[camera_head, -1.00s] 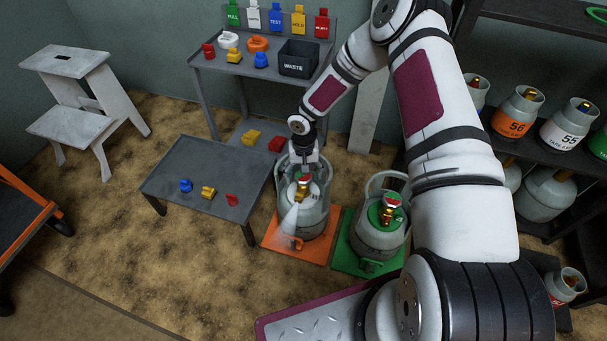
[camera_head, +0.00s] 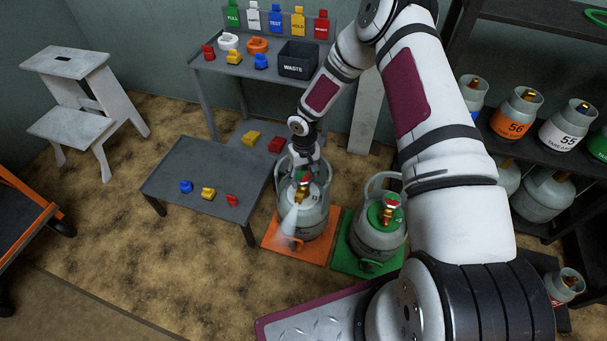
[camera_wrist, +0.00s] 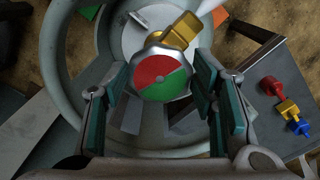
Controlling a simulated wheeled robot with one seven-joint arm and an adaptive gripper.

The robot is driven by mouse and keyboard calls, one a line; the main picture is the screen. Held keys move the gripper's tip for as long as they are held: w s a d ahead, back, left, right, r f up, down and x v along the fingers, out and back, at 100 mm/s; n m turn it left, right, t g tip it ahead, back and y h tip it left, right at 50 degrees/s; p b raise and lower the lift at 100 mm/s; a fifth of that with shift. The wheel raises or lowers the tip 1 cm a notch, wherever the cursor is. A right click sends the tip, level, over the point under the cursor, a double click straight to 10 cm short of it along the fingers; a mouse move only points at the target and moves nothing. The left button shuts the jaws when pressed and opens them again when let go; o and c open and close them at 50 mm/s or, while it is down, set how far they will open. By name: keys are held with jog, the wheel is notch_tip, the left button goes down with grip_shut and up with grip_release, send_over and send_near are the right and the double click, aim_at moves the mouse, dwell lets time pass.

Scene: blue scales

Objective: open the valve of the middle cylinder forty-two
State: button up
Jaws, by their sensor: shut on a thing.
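A grey gas cylinder (camera_head: 314,218) stands upright on an orange plate (camera_head: 322,252); I cannot read its number. Its brass valve has a round handwheel (camera_head: 303,176) with a red and a green half, seen from above in the wrist view (camera_wrist: 163,76). A pale plume (camera_head: 289,224) shows in front of the cylinder, below the valve. My gripper (camera_wrist: 160,92) is over the cylinder from above, inside its collar ring (camera_wrist: 62,62), with its teal-padded fingers on both sides of the handwheel. It is shut on the handwheel. The finger contact is partly hidden.
A second cylinder (camera_head: 377,232) stands on a green plate (camera_head: 352,262) close to the right. A low grey table (camera_head: 190,165) with blue, yellow and red pieces is close to the left. A shelf of cylinders (camera_head: 520,115) stands at the right.

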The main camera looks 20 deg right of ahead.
jog(key=n, duration=0.5)
jog(key=shift+d+n+p, duration=0.1)
jog(key=shift+n+p, duration=0.2)
jog(key=shift+p, duration=0.1)
jog(key=n, duration=0.4)
jog(key=shift+w+d+n, duration=0.1)
jog(key=shift+n, duration=0.2)
jog(key=n+p, duration=0.1)
jog(key=n, duration=0.8)
jog(key=shift+w+n, duration=0.15)
jog(key=shift+n, duration=0.15)
jog(key=o, duration=1.1)
jog(key=shift+o, duration=0.2)
